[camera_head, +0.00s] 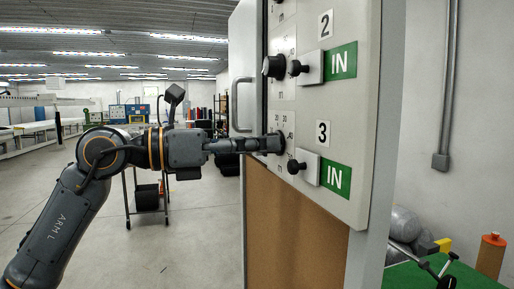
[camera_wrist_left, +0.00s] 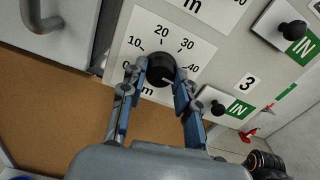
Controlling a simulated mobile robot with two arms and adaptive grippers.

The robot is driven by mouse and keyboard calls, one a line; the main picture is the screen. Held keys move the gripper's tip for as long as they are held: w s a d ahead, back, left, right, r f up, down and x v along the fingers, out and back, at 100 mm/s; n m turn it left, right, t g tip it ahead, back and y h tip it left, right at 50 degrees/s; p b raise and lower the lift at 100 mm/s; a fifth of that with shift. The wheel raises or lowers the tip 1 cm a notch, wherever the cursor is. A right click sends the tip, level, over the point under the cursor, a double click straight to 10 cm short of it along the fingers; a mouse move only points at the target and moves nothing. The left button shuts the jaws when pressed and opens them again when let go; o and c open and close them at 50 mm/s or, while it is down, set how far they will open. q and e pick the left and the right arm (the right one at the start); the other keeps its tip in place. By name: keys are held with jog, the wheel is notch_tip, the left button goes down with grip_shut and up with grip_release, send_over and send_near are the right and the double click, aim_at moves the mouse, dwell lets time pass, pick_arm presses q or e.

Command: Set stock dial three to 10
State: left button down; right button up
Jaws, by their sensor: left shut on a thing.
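Stock dial three is a black round knob (camera_wrist_left: 160,72) on a white scale plate (camera_wrist_left: 128,62) marked 10, 20, 30 and 40 in the left wrist view. My left gripper (camera_wrist_left: 160,80) has a finger on either side of the knob and is shut on it. In the head view my left gripper (camera_head: 272,144) reaches the panel from the left and covers most of this dial. The number 3 label (camera_head: 322,133) is to its upper right. I cannot clearly read where the knob's pointer stands. My right gripper is not in view.
A black side knob (camera_head: 296,167) and a green IN label (camera_head: 336,177) are close to the right of dial three. Dial two (camera_head: 274,67) is above, under the number 2 label (camera_head: 325,25). A cabinet handle (camera_head: 238,103) is to the left. Floor left of the panel is largely open.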

pick_arm(q)
jog(key=shift+n+b, duration=1.75)
jog(key=shift+n, duration=14.15)
jog(key=c, duration=1)
grip_release()
jog(key=v, duration=1.2)
